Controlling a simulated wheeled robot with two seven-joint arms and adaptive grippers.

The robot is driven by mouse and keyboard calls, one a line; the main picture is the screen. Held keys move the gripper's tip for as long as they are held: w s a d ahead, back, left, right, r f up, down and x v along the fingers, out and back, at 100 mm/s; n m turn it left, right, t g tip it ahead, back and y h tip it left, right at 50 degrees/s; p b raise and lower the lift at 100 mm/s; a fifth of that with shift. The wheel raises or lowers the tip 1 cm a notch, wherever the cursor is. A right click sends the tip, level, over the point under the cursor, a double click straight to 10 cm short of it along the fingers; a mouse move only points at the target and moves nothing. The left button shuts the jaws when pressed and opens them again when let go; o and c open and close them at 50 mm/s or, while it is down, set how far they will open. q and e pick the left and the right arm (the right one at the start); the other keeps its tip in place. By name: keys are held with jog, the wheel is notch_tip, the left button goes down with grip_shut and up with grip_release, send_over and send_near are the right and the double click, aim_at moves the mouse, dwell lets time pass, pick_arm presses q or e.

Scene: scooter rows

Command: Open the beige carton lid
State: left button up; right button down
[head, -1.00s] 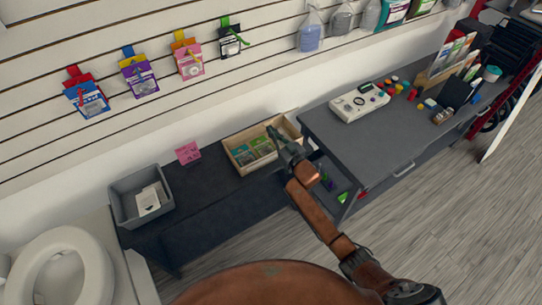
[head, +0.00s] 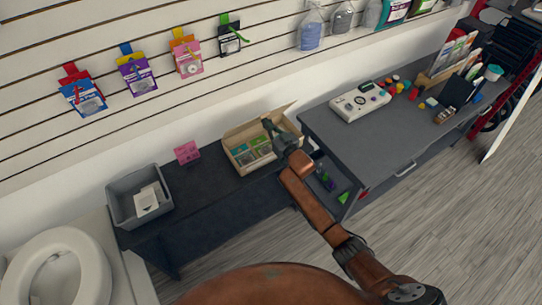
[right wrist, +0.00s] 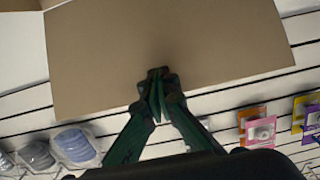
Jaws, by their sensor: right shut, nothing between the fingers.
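The beige carton (head: 263,164) sits on the dark low bench, with its inside and several coloured packets showing. Its lid (head: 284,113) stands raised at the back of the carton, by the wall. My right gripper (head: 268,126) is over the carton, shut and empty, its fingertips in front of the lid. In the right wrist view the lid (right wrist: 165,40) is a broad plain beige panel. The shut green fingers (right wrist: 158,80) overlap its lower part; I cannot tell if they touch it. My left gripper is not in view.
A grey bin (head: 123,203) stands at the bench's left end, with a pink card (head: 187,152) between it and the carton. A dark drawer cabinet (head: 345,138) stands close on the right. Packets hang on the slatted wall (head: 120,35) behind.

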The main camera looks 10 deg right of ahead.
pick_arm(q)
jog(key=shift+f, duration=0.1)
pick_arm(e)
jog(key=shift+w+a+r, duration=0.1)
jog(key=shift+w, duration=0.2)
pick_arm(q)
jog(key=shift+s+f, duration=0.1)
pick_arm(e)
jog(key=shift+w, duration=0.1)
pick_arm(q)
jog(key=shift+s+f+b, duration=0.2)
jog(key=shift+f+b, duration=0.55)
jog(key=shift+b, duration=0.05)
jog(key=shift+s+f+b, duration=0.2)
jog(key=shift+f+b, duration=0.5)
jog(key=shift+b, duration=0.1)
pick_arm(e)
jog(key=shift+x, duration=2.35)
jog(key=shift+r, duration=0.2)
jog(key=shift+a, duration=0.1)
